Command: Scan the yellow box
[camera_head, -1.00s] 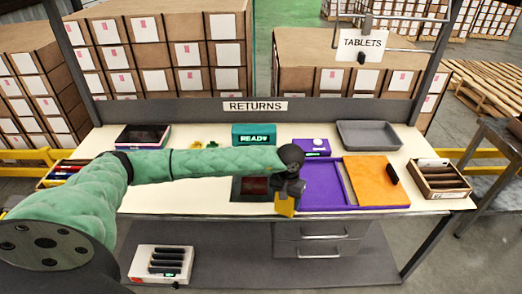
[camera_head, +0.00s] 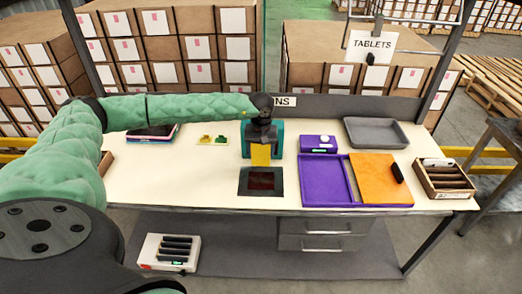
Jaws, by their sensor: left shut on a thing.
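The yellow box (camera_head: 261,155) hangs in my left gripper (camera_head: 261,140), which is shut on it. The gripper holds it above the far part of the table, in front of the teal device (camera_head: 277,140), mostly hiding that device and its display. A dark flat panel with a reddish window (camera_head: 261,181) lies on the table just below and nearer than the box in the picture. The box appears raised above the panel; the exact gap cannot be told. My right gripper is not in view.
A purple tray (camera_head: 324,180) and an orange board (camera_head: 377,180) lie right of the dark panel. The cream table (camera_head: 185,180) is clear left of the panel.

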